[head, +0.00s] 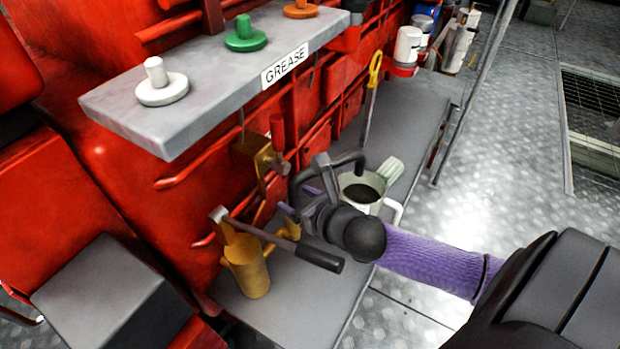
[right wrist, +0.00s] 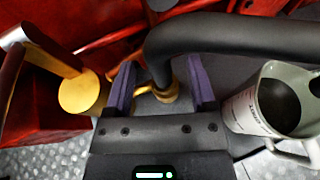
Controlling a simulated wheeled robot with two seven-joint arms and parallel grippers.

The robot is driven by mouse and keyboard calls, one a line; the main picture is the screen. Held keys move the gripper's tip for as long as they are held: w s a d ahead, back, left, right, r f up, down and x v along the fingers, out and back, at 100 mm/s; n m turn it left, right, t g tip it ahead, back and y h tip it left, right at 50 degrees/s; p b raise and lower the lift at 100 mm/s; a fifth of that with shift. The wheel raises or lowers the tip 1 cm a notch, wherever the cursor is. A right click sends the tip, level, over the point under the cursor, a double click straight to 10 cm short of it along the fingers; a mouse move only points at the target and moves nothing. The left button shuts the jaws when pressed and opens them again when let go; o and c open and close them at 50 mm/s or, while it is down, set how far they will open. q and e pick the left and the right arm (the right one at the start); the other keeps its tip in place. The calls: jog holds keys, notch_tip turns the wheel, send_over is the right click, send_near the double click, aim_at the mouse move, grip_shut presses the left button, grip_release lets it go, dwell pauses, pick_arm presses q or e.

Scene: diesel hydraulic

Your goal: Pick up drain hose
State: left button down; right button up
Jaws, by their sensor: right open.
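The drain hose, a thick black curved tube, shows in the right wrist view (right wrist: 235,38). It bends down to a brass end (right wrist: 168,92) between my fingers. In the head view a black curved piece of it (head: 346,161) shows beside my right gripper (head: 300,201), partly hidden by my wrist. The right gripper, with purple fingers, is open; in the right wrist view the fingers (right wrist: 160,80) stand on either side of the hose's lower end, with gaps visible. I cannot tell whether either finger touches it. My left gripper is not in view.
A brass valve (head: 258,160) is on the red machine. A yellow jug (head: 246,270) and a hammer (head: 318,256) are close left of my wrist. A white-green pitcher (head: 390,176) with dark contents stands just right. The grey GREASE shelf (head: 195,95) overhangs at upper left.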

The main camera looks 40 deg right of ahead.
jog(key=shift+x, duration=0.85)
jog(key=shift+s, duration=0.1)
grip_shut()
